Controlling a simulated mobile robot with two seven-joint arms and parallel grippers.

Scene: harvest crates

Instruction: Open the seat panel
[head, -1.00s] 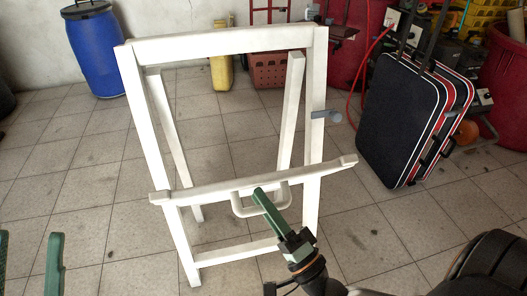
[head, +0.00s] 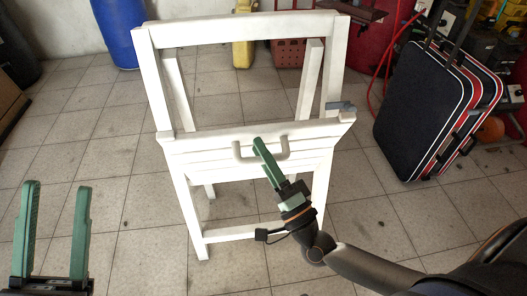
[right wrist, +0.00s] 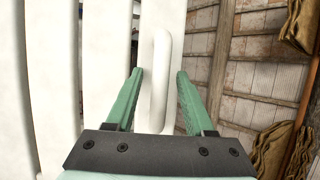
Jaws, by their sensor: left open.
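A white folding chair (head: 154,90) stands on the tiled floor. Its slatted seat panel (head: 205,162) is tilted, with its slats facing me below the top edge. A white U-shaped handle (head: 283,153) sits on the panel. My right gripper (head: 258,143) is at the handle. In the right wrist view the handle (right wrist: 160,80) stands between the two green fingers of my right gripper (right wrist: 160,72), with visible gaps on both sides. My left gripper (head: 56,186) is open and empty at the lower left, well apart from the chair.
A black suitcase (head: 415,110) with red and white trim stands right of the chair. A blue barrel (head: 118,30), a yellow canister (head: 243,40) and a red basket (head: 290,50) are behind it. The floor left of the chair is clear.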

